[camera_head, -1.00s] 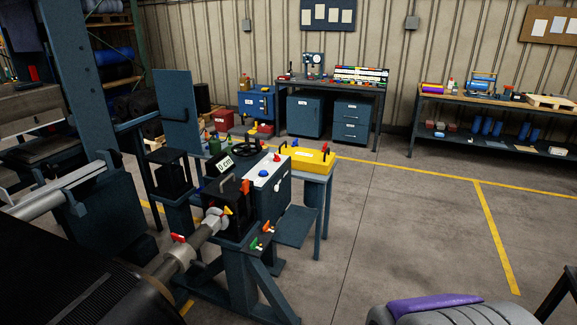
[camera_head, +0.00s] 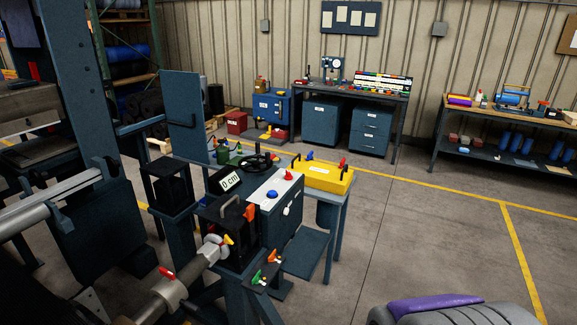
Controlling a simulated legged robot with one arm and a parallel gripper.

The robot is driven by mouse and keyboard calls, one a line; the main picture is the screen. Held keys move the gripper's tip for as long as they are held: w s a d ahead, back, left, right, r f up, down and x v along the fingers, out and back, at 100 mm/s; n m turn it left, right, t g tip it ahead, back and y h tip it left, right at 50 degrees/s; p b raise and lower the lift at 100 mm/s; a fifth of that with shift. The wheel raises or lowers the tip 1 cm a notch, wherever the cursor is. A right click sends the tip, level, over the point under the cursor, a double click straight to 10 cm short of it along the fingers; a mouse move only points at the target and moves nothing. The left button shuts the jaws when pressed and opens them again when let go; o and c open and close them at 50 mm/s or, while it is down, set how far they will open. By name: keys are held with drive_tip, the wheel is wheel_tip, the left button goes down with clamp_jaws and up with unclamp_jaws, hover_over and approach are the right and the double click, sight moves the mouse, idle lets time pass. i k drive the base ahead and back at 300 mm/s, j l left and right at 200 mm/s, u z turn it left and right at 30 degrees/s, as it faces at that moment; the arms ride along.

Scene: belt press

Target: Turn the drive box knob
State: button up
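A dark blue-grey box (camera_head: 281,228) with a light top panel stands on the press's side table. I take it to be the drive box, though no label on it is readable. Its top carries a blue button (camera_head: 272,194) and a red one (camera_head: 286,175). A small white round part (camera_head: 286,211), perhaps a knob, shows on its right face. My gripper is not in view.
Green and orange levers (camera_head: 265,268) stick out in front. A roller shaft (camera_head: 180,290) is at lower left. The floor to the right is clear up to the workbenches (camera_head: 490,113).

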sight(288, 176)
drive_tip(key=i+l, duration=0.25)
drive_tip(key=l, duration=0.15)
drive_tip(key=i+l, duration=0.25)
drive_tip(key=l, duration=0.15)
drive_tip(key=i+l+u, duration=0.1)
drive_tip(key=i+l, duration=0.4)
drive_tip(key=l, duration=0.25)
drive_tip(key=i+l+u, duration=0.1)
drive_tip(key=l, duration=0.35)
drive_tip(key=i+u, duration=0.15)
drive_tip(key=i, duration=1.6)
